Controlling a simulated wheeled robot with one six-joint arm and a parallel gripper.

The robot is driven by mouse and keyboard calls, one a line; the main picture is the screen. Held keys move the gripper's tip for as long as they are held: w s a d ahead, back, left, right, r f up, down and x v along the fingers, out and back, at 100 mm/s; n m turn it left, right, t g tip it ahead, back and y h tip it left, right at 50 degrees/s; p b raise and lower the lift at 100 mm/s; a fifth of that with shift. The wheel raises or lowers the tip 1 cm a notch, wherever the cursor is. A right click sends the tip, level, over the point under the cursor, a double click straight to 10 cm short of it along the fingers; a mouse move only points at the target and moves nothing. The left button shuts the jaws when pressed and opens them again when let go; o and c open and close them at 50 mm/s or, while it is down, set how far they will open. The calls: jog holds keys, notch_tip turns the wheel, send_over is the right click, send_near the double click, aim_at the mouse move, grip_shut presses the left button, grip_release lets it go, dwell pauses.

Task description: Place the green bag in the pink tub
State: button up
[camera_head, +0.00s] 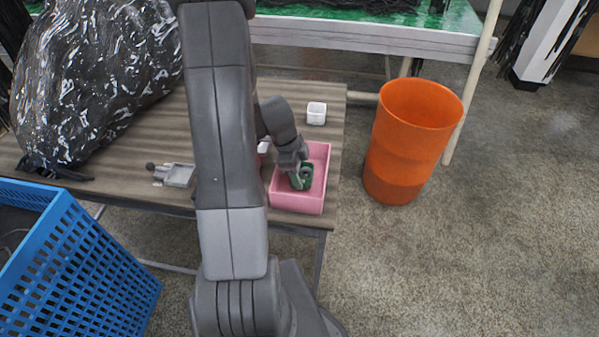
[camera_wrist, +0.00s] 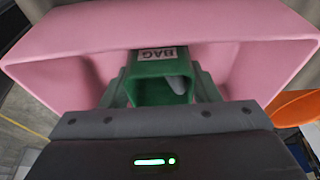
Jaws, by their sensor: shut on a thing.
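The pink tub (camera_head: 297,200) stands near the right end of the wooden table. Its pink wall also fills much of the wrist view (camera_wrist: 60,55). The green bag (camera_head: 297,183) is inside the tub's opening in the head view. In the wrist view the bag (camera_wrist: 150,68) shows a label reading "BAG" and an open top. My gripper (camera_head: 301,172) is over the tub and shut on the bag. The wrist view shows the bag between the fingers, within the tub's walls. I cannot tell whether the bag touches the tub's floor.
A small white cup (camera_head: 316,113) stands behind the tub. An orange bin (camera_head: 410,140) is on the floor to the right. A blue crate (camera_head: 75,265) is front left.

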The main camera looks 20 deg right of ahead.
jog(key=shift+f, duration=0.2)
jog(key=shift+f+b, duration=0.2)
jog(key=shift+b, duration=0.15)
jog(key=o, duration=1)
jog(key=shift+r, duration=0.1)
jog(key=shift+c, duration=0.2)
jog(key=shift+r+p, duration=0.4)
jog(key=v, duration=1.1)
jog(key=shift+r, duration=0.2)
jog(key=shift+w, duration=0.1)
